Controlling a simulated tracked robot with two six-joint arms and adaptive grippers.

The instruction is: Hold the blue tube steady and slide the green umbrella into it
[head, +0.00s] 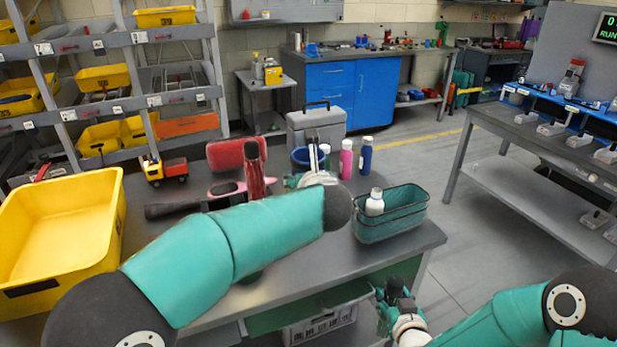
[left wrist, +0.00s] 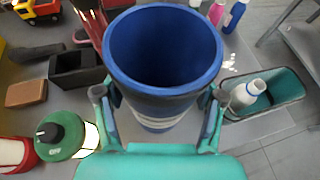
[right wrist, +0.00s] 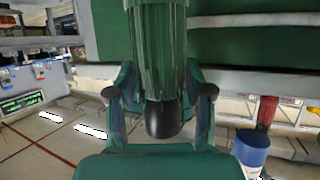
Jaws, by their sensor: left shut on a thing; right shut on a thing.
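The blue tube (left wrist: 165,55) is held with its wide open mouth facing the left wrist camera; its inside looks empty. My left gripper (left wrist: 160,97) is shut on it, with a finger on each side. In the head view the tube (head: 302,157) shows above the table behind my left arm. My right gripper (right wrist: 160,95) is shut on the green umbrella (right wrist: 160,45), near its black end. In the head view my right gripper (head: 396,305) is low, in front of the table's right end, well apart from the tube. The umbrella is hard to make out there.
A green basket (head: 400,225) with a white bottle (head: 374,202) stands at the table's right end. Pink (head: 346,160) and blue (head: 366,155) bottles stand behind. A yellow bin (head: 60,235), toy truck (head: 165,170) and red tool (head: 255,165) are leftward. Floor right of the table is clear.

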